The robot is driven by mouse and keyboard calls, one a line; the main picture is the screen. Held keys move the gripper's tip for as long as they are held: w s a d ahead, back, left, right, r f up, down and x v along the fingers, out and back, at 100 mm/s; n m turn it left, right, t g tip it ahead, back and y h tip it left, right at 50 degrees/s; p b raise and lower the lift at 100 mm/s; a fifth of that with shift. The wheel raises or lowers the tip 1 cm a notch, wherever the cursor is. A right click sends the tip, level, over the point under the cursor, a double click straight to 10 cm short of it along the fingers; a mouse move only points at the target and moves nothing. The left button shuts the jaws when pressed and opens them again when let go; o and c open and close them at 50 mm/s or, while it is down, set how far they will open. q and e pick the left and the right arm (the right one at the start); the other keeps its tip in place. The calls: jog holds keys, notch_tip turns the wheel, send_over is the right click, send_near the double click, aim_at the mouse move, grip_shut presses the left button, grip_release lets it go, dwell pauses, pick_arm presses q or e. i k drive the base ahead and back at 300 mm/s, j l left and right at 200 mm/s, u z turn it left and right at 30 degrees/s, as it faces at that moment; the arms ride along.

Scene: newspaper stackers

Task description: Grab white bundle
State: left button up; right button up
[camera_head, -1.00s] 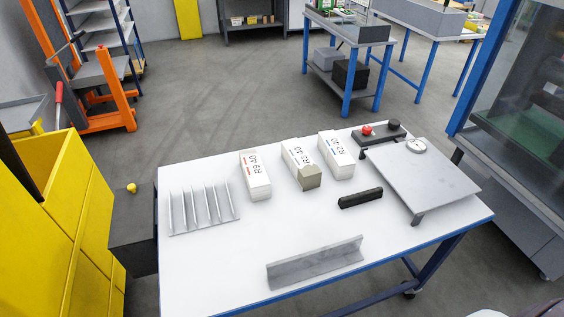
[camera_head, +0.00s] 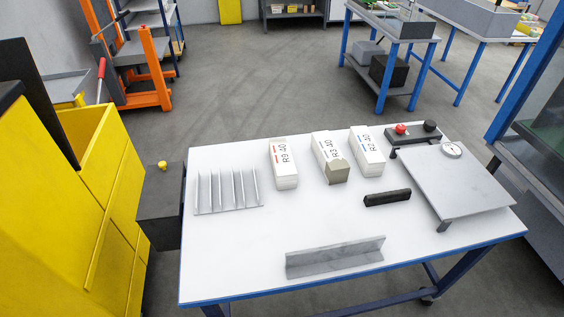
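Three long bundles lie side by side near the back middle of the white table (camera_head: 240,240). The left bundle (camera_head: 284,167) is white with a red mark and lettering that looks like "R9 40". The middle bundle (camera_head: 325,150) has a white printed top and a beige-grey front end. The right bundle (camera_head: 367,153) is white with a blue mark. The bundles stand apart with narrow gaps between them. Neither of my grippers is in view.
A finned metal rack (camera_head: 228,192) stands left, an angled grey metal piece (camera_head: 335,258) in front. A black bar (camera_head: 387,198), a grey plate with a dial (camera_head: 455,185) and a button box (camera_head: 413,134) are right. A yellow cabinet (camera_head: 85,220) stands left of the table.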

aim_at(284, 168)
jog(key=j+u, duration=0.3)
jog(key=j, duration=0.4)
jog(key=i+j+u, duration=0.1)
jog(key=j+u, duration=0.15)
jog(key=j, duration=0.45)
